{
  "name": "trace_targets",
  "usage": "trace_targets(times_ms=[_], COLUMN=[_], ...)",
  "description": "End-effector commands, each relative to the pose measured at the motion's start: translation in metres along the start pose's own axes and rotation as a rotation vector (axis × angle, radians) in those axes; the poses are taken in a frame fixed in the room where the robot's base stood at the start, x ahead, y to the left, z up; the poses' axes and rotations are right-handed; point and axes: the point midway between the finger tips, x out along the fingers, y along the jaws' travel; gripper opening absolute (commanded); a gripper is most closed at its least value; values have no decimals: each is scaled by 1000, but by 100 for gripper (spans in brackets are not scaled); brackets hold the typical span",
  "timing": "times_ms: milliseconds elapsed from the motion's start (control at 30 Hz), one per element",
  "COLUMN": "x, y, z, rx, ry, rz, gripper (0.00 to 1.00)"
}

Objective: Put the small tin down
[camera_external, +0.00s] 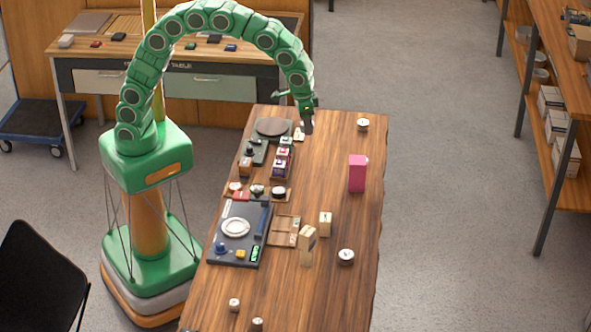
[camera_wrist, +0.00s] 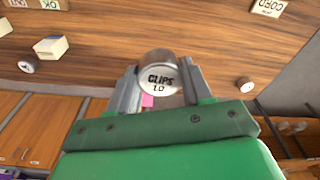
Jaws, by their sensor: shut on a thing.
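The small tin (camera_wrist: 159,73), silver with a pale lid reading "CLIPS", sits between the two grey fingers of my gripper (camera_wrist: 156,88) in the wrist view. My gripper is shut on it. In the external view my gripper (camera_external: 308,126) is over the far end of the wooden table (camera_external: 335,200), fingers pointing down. The tin cannot be made out there, and its height above the tabletop is hard to judge.
A round dark plate (camera_external: 272,126) and a row of small items lie left of my gripper. Another tin (camera_external: 363,124) stands at the far right corner, and a pink box (camera_external: 357,173) nearer. Bare wood lies between them.

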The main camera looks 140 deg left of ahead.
Motion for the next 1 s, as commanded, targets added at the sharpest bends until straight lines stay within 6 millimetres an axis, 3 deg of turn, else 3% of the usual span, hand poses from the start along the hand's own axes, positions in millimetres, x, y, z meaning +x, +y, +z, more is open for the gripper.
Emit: trace_targets(times_ms=[200, 467, 1000], x=[-28, -41, -16], y=[14, 20, 40], z=[-25, -36, -79], rx=[-56, -92, -95], ry=[8, 4, 5], rz=[-6, -14, -15], gripper=[19, 19, 19])
